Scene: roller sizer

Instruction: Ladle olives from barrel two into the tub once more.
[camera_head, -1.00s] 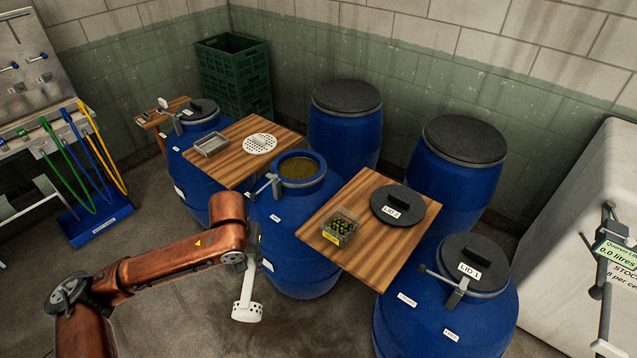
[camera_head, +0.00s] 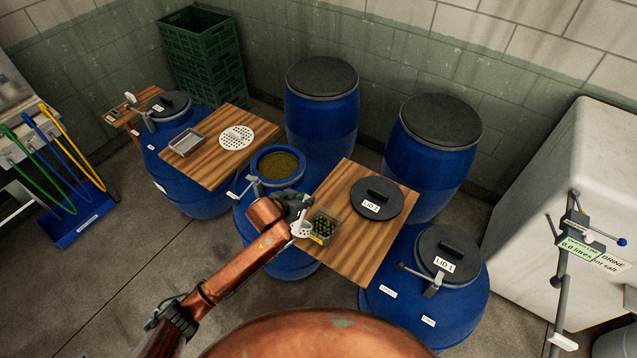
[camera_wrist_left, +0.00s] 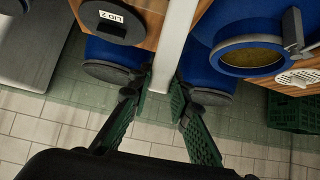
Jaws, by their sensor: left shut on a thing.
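Barrel two (camera_head: 243,192) stands open, its round mouth (camera_head: 279,164) full of brownish-green contents. The small clear tub (camera_head: 322,239) sits on the wooden board to its right and has dark and green olives (camera_head: 323,226) in it. My left gripper (camera_head: 294,203) is shut on the white ladle (camera_head: 302,229), between barrel and tub. The ladle's perforated bowl shows at the tub's left edge; I cannot tell whether it touches or what it holds. In the left wrist view the ladle's pale handle (camera_wrist_left: 176,45) runs up between the fingers (camera_wrist_left: 163,88). My right gripper is out of view.
Lid 2 (camera_head: 376,199) lies on the right board (camera_head: 368,250). Lid 1 (camera_head: 447,254) covers the barrel at front right. A steel tray (camera_head: 188,143) and a white perforated disc (camera_head: 237,138) lie on the left board. Two closed barrels stand behind.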

